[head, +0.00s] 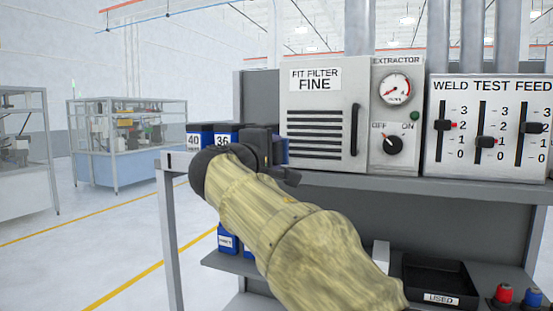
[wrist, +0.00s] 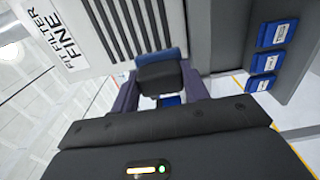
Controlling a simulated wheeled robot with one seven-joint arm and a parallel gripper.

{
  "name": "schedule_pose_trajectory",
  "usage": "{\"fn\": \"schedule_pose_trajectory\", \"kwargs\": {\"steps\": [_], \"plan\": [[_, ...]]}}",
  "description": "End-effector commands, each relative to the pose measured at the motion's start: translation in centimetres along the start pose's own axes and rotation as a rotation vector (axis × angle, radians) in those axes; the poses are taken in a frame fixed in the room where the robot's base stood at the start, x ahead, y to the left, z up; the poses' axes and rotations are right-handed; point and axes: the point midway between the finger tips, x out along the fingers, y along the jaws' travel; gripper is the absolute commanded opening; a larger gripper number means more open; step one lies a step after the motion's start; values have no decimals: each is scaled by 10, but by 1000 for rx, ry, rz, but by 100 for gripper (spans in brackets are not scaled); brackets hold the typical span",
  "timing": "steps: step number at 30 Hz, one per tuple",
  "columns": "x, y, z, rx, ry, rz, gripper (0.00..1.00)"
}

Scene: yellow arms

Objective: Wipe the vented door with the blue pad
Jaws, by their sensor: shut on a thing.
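The vented door (head: 325,122) is a light grey panel with several dark horizontal slots, a "FIT FILTER FINE" label and a dark handle at its right; it is closed. It fills the upper left of the wrist view (wrist: 92,12). My gripper (wrist: 160,88) is shut on the dark grip block of the blue pad (wrist: 160,56). The pad is at the door's lower left, near the slots' lower ends; I cannot tell whether it touches. In the head view my gripper (head: 277,160) hides most of the pad.
Blue boxes (head: 200,128) labelled 40 and 36 stand left of the door. An extractor panel (head: 397,110) with gauge and knob, then a slider panel (head: 488,125), stand right. Below are a black "USED" tray (head: 438,272) and red and blue bottles (head: 503,293). Open floor lies left.

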Motion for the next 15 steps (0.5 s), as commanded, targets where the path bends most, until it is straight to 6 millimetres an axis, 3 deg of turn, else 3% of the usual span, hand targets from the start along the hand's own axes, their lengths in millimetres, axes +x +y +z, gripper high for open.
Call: {"fn": "schedule_pose_trajectory", "kwargs": {"steps": [4,15], "plan": [[-10,-1,0,0,2,1,27],[-13,0,0,0,1,0,27]]}}
